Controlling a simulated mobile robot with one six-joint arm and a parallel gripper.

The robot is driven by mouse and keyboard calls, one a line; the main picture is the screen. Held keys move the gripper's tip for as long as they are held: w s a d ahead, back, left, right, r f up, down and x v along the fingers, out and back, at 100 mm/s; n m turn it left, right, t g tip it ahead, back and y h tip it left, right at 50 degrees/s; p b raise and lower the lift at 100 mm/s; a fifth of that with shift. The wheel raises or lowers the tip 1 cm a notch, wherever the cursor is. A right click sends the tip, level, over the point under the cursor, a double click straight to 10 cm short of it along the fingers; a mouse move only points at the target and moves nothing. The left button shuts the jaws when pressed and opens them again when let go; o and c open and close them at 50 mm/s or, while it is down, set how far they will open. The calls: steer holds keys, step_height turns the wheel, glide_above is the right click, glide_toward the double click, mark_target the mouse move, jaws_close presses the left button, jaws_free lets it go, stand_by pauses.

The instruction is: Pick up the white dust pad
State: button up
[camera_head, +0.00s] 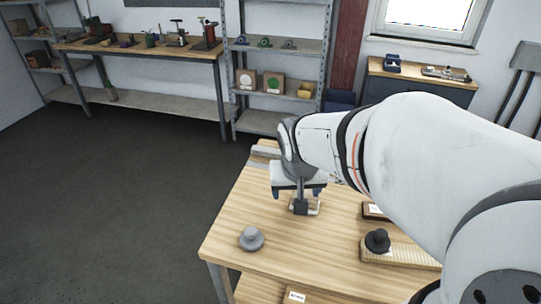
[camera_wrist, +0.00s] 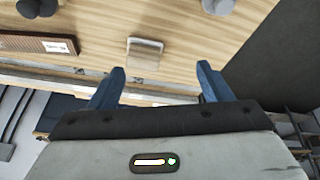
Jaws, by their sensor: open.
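A small pale, flat rectangular piece (camera_head: 313,209) lies on the wooden table below my gripper; it looks like the white dust pad. In the wrist view it shows as a whitish-grey rectangle (camera_wrist: 144,53) beyond the fingertips, slightly left of the middle between them. In the head view a dark block partly covers it. My gripper (camera_head: 298,196) hangs over the table with its blue fingers apart. In the wrist view the gripper (camera_wrist: 160,68) is open, with nothing between the fingers.
A grey knob (camera_head: 251,240) stands at the table's left front. A black knob (camera_head: 377,240) stands on a ribbed board (camera_head: 410,254) to the right, near a brown labelled block (camera_head: 373,210). Bare wood (camera_head: 300,240) lies between the knobs. Shelves and a bench stand behind.

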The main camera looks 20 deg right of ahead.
mark_target(306, 192)
steer(key=o, duration=0.5)
steer(key=w+d+f+m, duration=0.1)
steer(key=w+d+f, duration=0.1)
steer(key=w+f, duration=0.1)
steer(key=w+d+f+m, duration=0.1)
steer(key=w+d+f, duration=0.2)
steer(key=f, duration=0.1)
steer(key=w+d+f+m+h+b, duration=0.1)
steer(key=w+d+f, duration=0.2)
steer(key=shift+w+f+m, duration=0.25)
steer(key=shift+f+m, duration=0.15)
steer(key=shift+o, duration=0.2)
steer(key=shift+w+b+x, duration=0.2)
steer(key=shift+x, duration=1.75)
steer(key=shift+w+b+x, duration=0.15)
steer(key=shift+b+x, duration=0.05)
steer(key=shift+x, duration=1.75)
